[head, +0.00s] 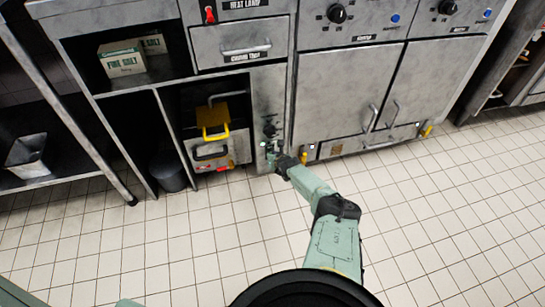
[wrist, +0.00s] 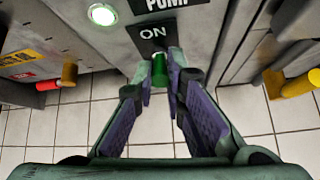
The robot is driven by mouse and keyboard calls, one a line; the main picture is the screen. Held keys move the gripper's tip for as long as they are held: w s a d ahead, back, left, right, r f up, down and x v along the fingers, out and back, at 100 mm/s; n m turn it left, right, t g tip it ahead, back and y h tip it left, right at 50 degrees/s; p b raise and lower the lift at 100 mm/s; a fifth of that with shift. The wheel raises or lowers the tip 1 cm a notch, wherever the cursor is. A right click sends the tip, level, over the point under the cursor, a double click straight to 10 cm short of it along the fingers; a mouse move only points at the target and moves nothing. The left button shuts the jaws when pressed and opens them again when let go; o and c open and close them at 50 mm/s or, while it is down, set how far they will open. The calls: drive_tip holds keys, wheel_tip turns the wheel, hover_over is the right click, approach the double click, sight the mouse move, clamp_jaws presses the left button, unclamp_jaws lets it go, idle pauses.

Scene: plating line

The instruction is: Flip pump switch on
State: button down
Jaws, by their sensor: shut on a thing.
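The pump switch (wrist: 159,68) is a small green lever or toggle on a grey metal panel. It sits just below a black ON label (wrist: 153,36), which lies under the PUMP label (wrist: 165,4). A round green light (wrist: 102,14) glows to the left of the labels, and it also shows in the head view (head: 263,144). My gripper (wrist: 160,84) is shut on the switch, with a fingertip on either side. In the head view my gripper (head: 277,155) is low against the narrow panel, and the switch is too small or hidden to tell.
A yellow bin-like part (head: 213,120) sits in the open bay left of the panel. A cabinet with two doors (head: 345,95) stands to the right. A red handle (wrist: 48,85) and a yellow handle (wrist: 300,84) flank my gripper. The tiled floor (head: 190,240) is clear.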

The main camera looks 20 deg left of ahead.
drive_tip(key=c, duration=1.6)
unclamp_jaws()
drive_tip(key=shift+c, duration=0.2)
drive_tip(key=v, duration=1.2)
